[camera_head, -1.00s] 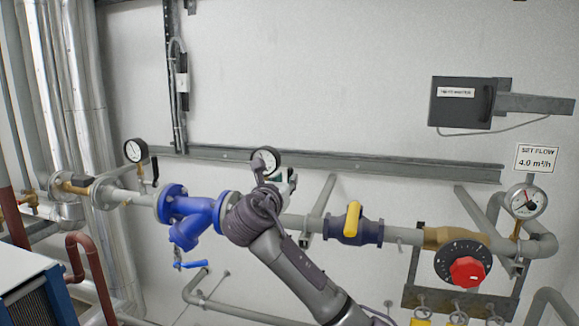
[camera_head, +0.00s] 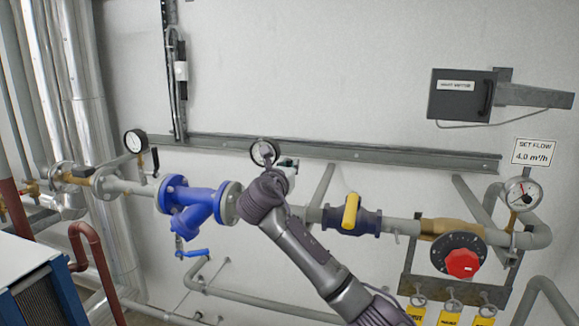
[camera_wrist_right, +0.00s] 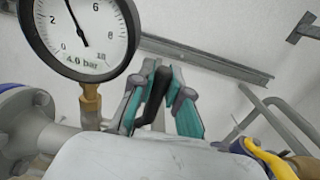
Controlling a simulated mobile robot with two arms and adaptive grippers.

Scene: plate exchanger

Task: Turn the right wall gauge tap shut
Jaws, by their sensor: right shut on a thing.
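The right wall gauge (camera_head: 263,152) is a round white dial above the pipe, partly hidden by my right arm. In the wrist view the gauge (camera_wrist_right: 80,32) shows large at the upper left, marked in bar, on a brass stem (camera_wrist_right: 90,105). Its tap has a black lever (camera_wrist_right: 156,92), standing tilted just right of the stem. My right gripper (camera_wrist_right: 160,95) has its teal-padded fingers on both sides of the lever, shut on it. In the head view the right gripper (camera_head: 288,165) is small beside the gauge; the lever is hidden there. My left gripper is not in view.
A second gauge (camera_head: 135,141) with a black lever stands at left. A blue strainer (camera_head: 190,203) and a yellow-handled valve (camera_head: 351,211) sit on the pipe on either side of my arm. A red knob (camera_head: 462,263) is at right. A grey rail (camera_head: 400,155) runs behind.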

